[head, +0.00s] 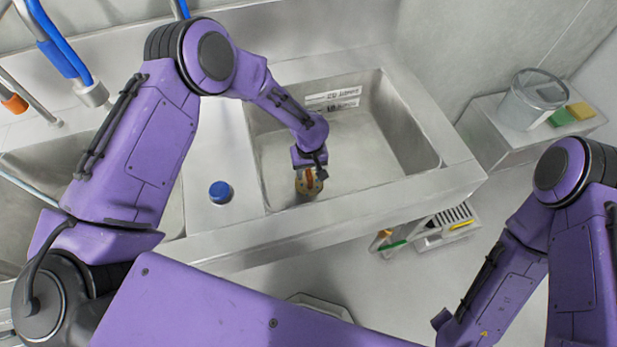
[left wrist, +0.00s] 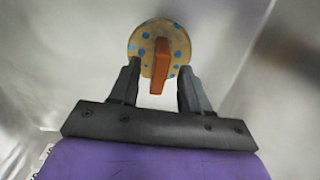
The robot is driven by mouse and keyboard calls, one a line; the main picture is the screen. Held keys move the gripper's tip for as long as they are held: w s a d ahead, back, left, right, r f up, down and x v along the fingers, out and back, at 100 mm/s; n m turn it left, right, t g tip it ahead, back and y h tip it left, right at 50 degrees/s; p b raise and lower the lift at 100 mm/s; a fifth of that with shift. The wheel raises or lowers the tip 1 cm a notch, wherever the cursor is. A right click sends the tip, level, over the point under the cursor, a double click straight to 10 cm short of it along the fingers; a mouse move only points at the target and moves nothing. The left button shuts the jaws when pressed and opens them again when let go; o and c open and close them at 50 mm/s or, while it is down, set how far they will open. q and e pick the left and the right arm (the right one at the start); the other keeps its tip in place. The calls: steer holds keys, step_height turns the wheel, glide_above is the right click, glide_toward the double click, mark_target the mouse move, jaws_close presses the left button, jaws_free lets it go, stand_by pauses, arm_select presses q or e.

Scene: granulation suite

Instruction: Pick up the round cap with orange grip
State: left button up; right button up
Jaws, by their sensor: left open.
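The round cap (head: 308,186) lies in the right-hand sink basin, near its front left. It is tan with an orange grip. In the left wrist view the cap (left wrist: 143,42) shows blue dots, and its orange grip (left wrist: 160,66) stands up across the face. My left gripper (head: 311,171) reaches down into the basin above the cap and partly hides it. In the left wrist view my left gripper (left wrist: 157,80) is open, with the lower end of the orange grip showing between its fingertips. I cannot tell whether the fingers touch it. My right arm shows at the lower right; its gripper is not visible.
The steel basin's walls (head: 405,120) surround my left gripper. A blue round knob (head: 220,192) stands on the ledge left of the basin. A clear bucket (head: 531,98), a green sponge (head: 561,118) and a yellow sponge (head: 580,111) sit on a side shelf at right.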

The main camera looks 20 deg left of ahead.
arm_select(q)
step_height(320, 180, down, 2)
steer(key=shift+w, duration=0.1)
steer(key=shift+r, duration=0.1)
jaws_close()
steer(key=shift+r, duration=0.1)
